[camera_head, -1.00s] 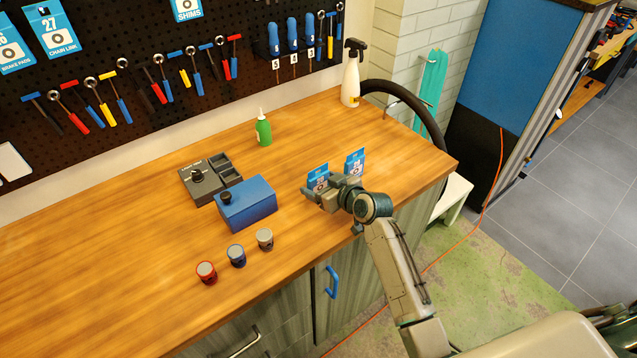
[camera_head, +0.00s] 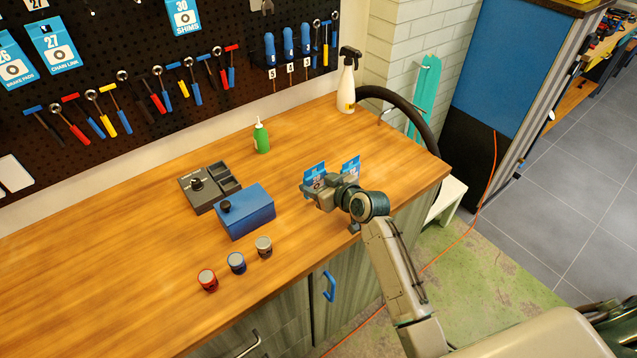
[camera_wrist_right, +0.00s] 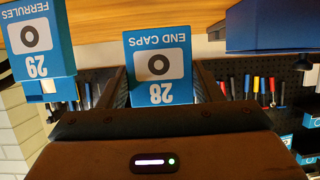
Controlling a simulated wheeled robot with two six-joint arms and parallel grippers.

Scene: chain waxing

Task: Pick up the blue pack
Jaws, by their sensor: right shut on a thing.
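Two blue packs stand near the right end of the wooden bench. The left one, labelled 28 END CAPS (camera_head: 315,172), is between the fingers of my right gripper (camera_head: 316,190). In the right wrist view the END CAPS pack (camera_wrist_right: 158,66) appears upside down, with a finger on each side of it. My right gripper is shut on this pack. Its lower part is hidden, and I cannot tell whether it is clear of the bench. The other blue pack, 29 FERRULES (camera_head: 351,166), is just to the right; it also shows in the right wrist view (camera_wrist_right: 36,52). My left gripper is not in view.
A blue box (camera_head: 246,213) and a dark grey tray (camera_head: 203,190) stand left on the bench (camera_head: 120,250). Several small round tins, including a red one (camera_head: 207,280), are in front. A green bottle (camera_head: 261,138) and a white spray bottle (camera_head: 347,90) stand behind.

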